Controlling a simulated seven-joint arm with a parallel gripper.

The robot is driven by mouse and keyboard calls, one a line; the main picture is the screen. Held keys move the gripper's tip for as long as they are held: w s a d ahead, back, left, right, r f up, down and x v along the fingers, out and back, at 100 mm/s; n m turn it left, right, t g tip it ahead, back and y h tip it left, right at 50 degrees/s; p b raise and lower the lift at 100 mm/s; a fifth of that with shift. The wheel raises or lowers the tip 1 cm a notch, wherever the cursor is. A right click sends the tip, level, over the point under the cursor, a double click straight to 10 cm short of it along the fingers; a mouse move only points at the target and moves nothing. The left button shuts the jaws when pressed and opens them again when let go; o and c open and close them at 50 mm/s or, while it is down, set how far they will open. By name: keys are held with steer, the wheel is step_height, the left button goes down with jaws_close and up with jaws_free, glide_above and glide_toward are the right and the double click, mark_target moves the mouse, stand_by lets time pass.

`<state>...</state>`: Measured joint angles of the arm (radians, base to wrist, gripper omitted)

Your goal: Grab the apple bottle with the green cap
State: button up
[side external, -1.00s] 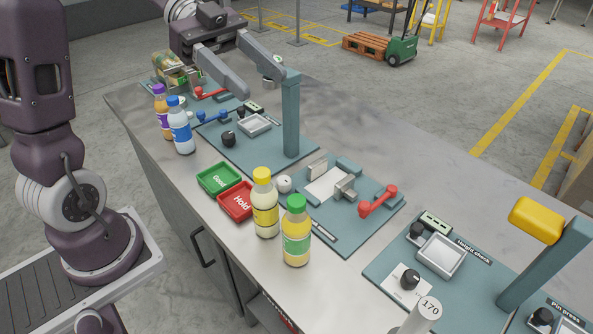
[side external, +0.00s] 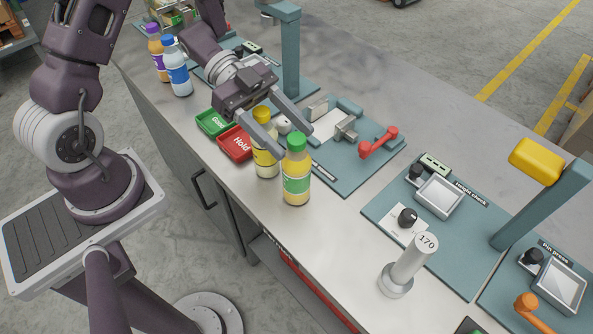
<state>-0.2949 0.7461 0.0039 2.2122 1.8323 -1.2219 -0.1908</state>
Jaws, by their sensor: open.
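The apple bottle (side external: 297,178) with the green cap stands upright near the front edge of the bench, with yellow contents and a green label. My gripper (side external: 290,140) is open just above and behind it, its two fingers reaching down towards the cap. One finger passes in front of the yellow-capped bottle (side external: 265,163), which stands upright just left of the apple bottle and is partly hidden. Whether a finger touches either bottle I cannot tell.
A green tray (side external: 213,123) and a red tray (side external: 235,144) lie left of the bottles. Blue-capped (side external: 179,75) and purple-capped (side external: 157,55) bottles stand further back. A red-handled fixture (side external: 378,143) and a grey cylinder (side external: 408,262) are to the right. The bench front is clear.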

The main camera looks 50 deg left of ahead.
jaws_close()
stand_by(1.4)
